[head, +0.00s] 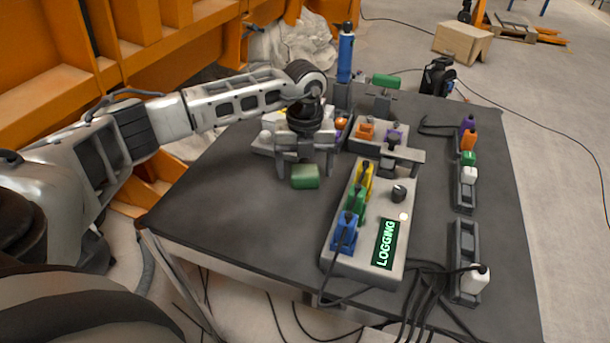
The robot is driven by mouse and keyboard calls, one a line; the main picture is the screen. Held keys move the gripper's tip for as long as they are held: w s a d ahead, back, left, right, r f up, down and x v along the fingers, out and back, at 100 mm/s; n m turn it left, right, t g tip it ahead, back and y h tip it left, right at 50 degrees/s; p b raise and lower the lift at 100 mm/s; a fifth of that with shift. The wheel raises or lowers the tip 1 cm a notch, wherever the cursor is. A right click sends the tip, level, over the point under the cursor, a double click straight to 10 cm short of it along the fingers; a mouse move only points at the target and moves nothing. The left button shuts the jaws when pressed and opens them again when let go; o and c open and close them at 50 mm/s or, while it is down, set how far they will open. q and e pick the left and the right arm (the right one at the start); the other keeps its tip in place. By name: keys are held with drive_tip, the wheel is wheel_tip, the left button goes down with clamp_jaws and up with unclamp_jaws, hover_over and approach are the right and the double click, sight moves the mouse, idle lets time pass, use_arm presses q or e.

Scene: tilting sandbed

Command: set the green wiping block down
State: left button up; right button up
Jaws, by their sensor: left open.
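The green wiping block (305,177) is a small green piece at the left-centre of the dark table (215,215). My left gripper (303,166) is above it, pointing down, with its two fingers apart. The block shows just below and between the fingertips, with dark gaps at its sides. It looks to rest on the table, but its underside contact is hard to make out. My right gripper is not in view.
A grey box (375,262) with a "LOGGING" display and yellow, green and blue plugs stands right of the block. Behind are a blue cylinder (345,57) and another green piece (386,81). Racks of coloured plugs (465,185) line the right. The front-left tabletop is clear.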

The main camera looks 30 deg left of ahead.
use_arm(q)
drive_tip(key=shift+f, duration=0.35)
drive_tip(key=c, duration=1.1)
drive_tip(key=shift+o, duration=0.2)
drive_tip(key=shift+r, duration=0.15)
drive_tip(key=shift+r, duration=0.2)
wheel_tip(320, 180, up, 2)
drive_tip(key=shift+w+r, duration=0.1)
drive_tip(key=s+a+r, duration=0.4)
drive_tip(key=s+r, duration=0.6)
drive_tip(key=s, duration=0.3)
drive_tip(key=shift+s+a, duration=0.15)
drive_tip(key=shift+s, duration=0.15)
